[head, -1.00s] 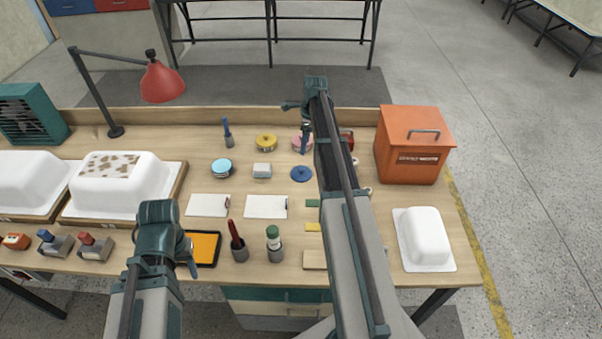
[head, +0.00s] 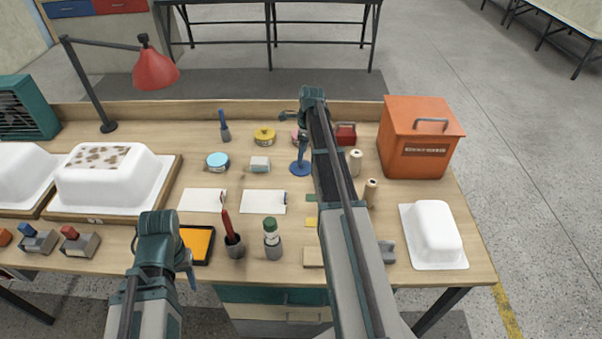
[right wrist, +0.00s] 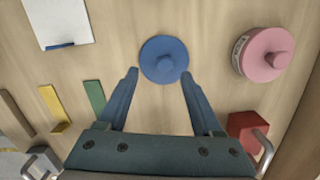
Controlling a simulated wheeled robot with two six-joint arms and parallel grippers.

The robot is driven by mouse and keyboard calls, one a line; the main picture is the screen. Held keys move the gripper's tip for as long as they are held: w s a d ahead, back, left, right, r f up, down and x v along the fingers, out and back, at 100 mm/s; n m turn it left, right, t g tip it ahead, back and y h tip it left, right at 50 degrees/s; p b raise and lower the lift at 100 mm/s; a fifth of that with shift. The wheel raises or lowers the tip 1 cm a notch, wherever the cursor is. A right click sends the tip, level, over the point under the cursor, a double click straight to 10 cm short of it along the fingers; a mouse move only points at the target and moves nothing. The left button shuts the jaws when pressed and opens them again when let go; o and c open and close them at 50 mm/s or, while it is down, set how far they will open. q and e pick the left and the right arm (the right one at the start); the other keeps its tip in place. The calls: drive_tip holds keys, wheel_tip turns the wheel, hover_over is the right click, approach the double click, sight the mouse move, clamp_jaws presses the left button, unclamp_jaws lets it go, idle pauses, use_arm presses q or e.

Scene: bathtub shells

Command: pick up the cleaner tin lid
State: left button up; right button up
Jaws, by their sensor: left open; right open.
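A round blue lid (head: 300,169) with a small knob lies flat on the bench; I take it to be the cleaner tin lid. It also shows in the right wrist view (right wrist: 164,58). My right gripper (right wrist: 159,75) is open and empty, with its fingertips on either side of the lid's near part in that view. In the head view my right gripper (head: 302,150) points down at the lid; whether it touches is unclear. My left gripper (head: 191,277) hangs near the bench's front edge, away from the lid; its fingers are small in view.
A pink tin (right wrist: 263,54) and a red block with a handle (right wrist: 247,130) stand close to the lid. A yellow tin (head: 264,136), a light blue tin (head: 217,160) and white cards (head: 263,202) lie to its left. An orange box (head: 420,138) stands at right.

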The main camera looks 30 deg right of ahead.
sight(302, 170)
drive_tip(key=f+b, duration=0.3)
drive_tip(key=w+f+b, duration=0.1)
drive_tip(key=f+b, duration=0.1)
drive_tip(key=shift+d+f, duration=0.1)
idle(0.3)
clamp_jaws()
